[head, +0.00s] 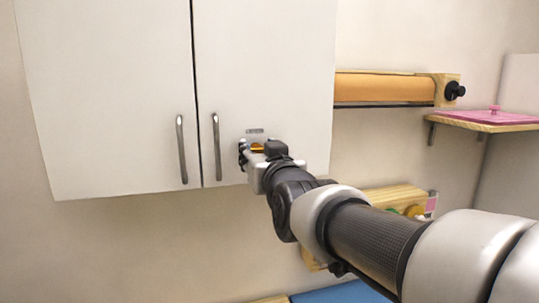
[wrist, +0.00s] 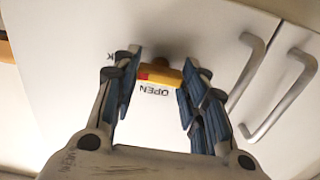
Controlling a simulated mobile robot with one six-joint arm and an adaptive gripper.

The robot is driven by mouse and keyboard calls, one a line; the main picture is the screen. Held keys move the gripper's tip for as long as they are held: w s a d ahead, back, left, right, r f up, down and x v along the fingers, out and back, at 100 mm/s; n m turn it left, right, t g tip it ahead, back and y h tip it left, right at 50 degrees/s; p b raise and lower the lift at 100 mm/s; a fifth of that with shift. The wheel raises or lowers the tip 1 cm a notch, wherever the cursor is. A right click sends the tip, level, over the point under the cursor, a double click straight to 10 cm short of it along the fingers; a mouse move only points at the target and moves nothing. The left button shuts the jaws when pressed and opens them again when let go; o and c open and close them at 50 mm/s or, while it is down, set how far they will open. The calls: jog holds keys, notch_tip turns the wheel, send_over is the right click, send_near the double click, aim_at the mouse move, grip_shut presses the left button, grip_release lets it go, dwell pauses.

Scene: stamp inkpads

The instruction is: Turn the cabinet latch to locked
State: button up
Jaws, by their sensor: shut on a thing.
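The white cabinet (head: 270,60) hangs on the wall with two doors. Its latch (wrist: 168,77) is a small orange-yellow bar with a red mark near its left end in the wrist view. The bar lies roughly level between my fingers. My gripper (wrist: 160,82) is shut on the latch, with a finger at each end of it. In the head view the latch (head: 257,149) is a small orange patch low on the right door, mostly hidden by my gripper (head: 249,153). The word OPEN (wrist: 154,89) appears upside down beside the bar; a partly hidden label ends in K (wrist: 110,57).
Two metal door handles (head: 216,147) (head: 181,150) stand out left of my gripper. An orange roll (head: 385,87) on a wooden holder and a shelf with a pink lidded item (head: 490,116) are at right. A blue surface (head: 340,293) lies below.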

jog(key=o, duration=1.1)
jog(key=shift+c, duration=0.2)
jog(key=shift+s, duration=0.1)
jog(key=v, duration=1.2)
jog(key=s+d+f+m+g+h+b, duration=0.1)
jog(key=s+d+f+g+b, duration=0.15)
jog(key=f, duration=0.65)
jog(key=s+d+f+g+h+b, duration=0.1)
jog(key=s+d+f+g, duration=0.25)
jog(key=f, duration=0.45)
jog(key=s+d+f+m+g+h+b, duration=0.1)
jog(key=s+d+f+g, duration=0.2)
jog(key=s+f, duration=0.5)
jog(key=s+d+f+m+g+h+b, duration=0.1)
jog(key=s+d+f+g+h+b, duration=0.1)
jog(key=s+f, duration=0.6)
jog(key=shift+d+f+g, duration=0.8)
jog(key=shift+d, duration=0.45)
